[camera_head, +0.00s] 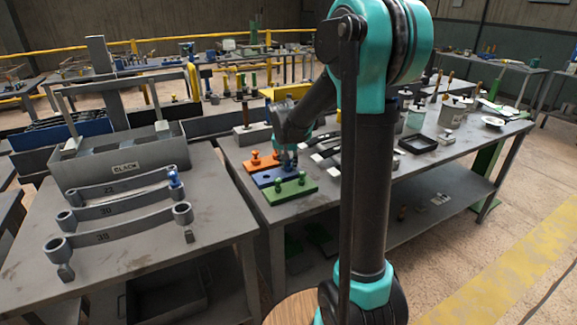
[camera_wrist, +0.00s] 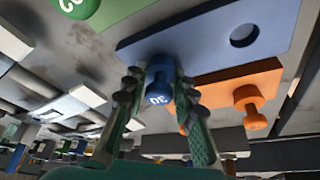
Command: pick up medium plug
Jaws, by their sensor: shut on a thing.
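The medium plug is taken to be the blue plug (camera_wrist: 159,82), marked 30, in the middle of the wrist view. My gripper (camera_wrist: 158,92) has its two green-and-black fingers on either side of it, shut on it. The plug is close against the blue plate (camera_wrist: 205,42); I cannot tell whether it is still seated. A bare hole (camera_wrist: 244,35) shows in the same plate. In the head view the blue plate (camera_head: 266,179) lies on the right bench, and my gripper (camera_head: 287,160) is over it, partly hidden by my arm.
An orange plate (camera_head: 256,166) with orange plugs and a green plate (camera_head: 291,191) lie on either side of the blue plate. The left bench holds several numbered grey bars (camera_head: 120,208), a blue plug (camera_head: 174,178) and a grey bin (camera_head: 120,160) labelled BLACK.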

